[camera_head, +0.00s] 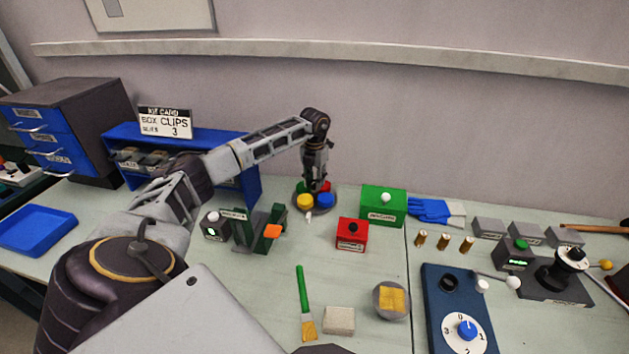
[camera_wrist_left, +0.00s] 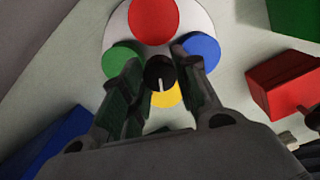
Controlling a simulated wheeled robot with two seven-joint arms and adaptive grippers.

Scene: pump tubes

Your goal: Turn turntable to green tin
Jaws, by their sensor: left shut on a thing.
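The turntable (camera_head: 297,208) stands on the bench near the back wall; its pale disc also shows in the left wrist view (camera_wrist_left: 192,22). It carries a red tin (camera_wrist_left: 153,20), a green tin (camera_wrist_left: 121,57), a blue tin (camera_wrist_left: 202,50) and a yellow tin (camera_wrist_left: 166,97). In the head view the yellow tin (camera_head: 305,201) and blue tin (camera_head: 325,200) face the front, and the green tin is not clearly seen. My left gripper (camera_wrist_left: 160,70) points down from above, shut on the black centre knob (camera_wrist_left: 160,76) with a white line. My right gripper is not in view.
A green box (camera_head: 382,206) and a red box (camera_head: 352,234) stand right of the turntable. A dark green stand with an orange part (camera_head: 272,231) is at front left, beside a blue shelf (camera_head: 252,185). A brush (camera_head: 303,300) lies in front.

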